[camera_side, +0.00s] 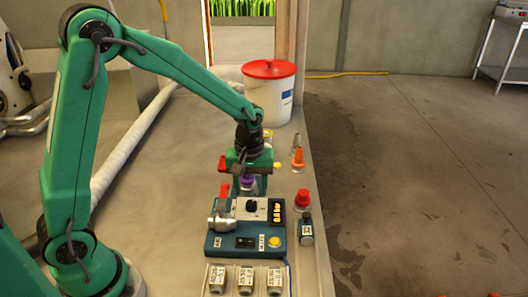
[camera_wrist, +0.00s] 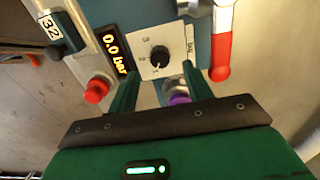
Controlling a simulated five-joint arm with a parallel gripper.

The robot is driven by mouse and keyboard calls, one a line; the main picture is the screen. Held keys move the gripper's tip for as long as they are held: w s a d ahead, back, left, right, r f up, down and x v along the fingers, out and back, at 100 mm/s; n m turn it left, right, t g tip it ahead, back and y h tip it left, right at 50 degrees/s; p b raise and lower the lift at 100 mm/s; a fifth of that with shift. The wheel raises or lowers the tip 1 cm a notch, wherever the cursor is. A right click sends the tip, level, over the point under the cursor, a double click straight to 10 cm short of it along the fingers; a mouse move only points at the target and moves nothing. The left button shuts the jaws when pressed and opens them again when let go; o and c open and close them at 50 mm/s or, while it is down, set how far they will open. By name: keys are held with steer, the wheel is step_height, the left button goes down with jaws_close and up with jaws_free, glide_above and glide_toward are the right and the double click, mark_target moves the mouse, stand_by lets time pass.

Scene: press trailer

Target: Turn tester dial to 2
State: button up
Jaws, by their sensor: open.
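The tester (camera_side: 225,242) is a blue box on the bench, with a lit display (camera_side: 277,211) on top. The display (camera_wrist: 115,52) reads 0.0 bar in the wrist view. The dial (camera_wrist: 159,56) is a small black knob on a white plate with numbers around it; it also shows in the side view (camera_side: 252,206). Its exact setting is too small to tell. My gripper (camera_wrist: 160,84) is open and empty, with its two green fingers on either side, just short of the dial. In the side view, my gripper (camera_side: 248,187) is behind the tester's top panel.
A silver valve (camera_side: 219,213) with a red handle (camera_wrist: 221,58) stands beside the dial plate. A purple-capped fitting (camera_wrist: 179,98) lies between my fingers. A red knob (camera_wrist: 96,91) and a blue block marked 32 (camera_wrist: 62,33) are at the display side. Labelled cylinders (camera_side: 245,279) stand in front.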

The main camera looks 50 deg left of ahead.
mark_target(251, 203)
steer(key=shift+f, duration=2.4)
steer(key=c, duration=1)
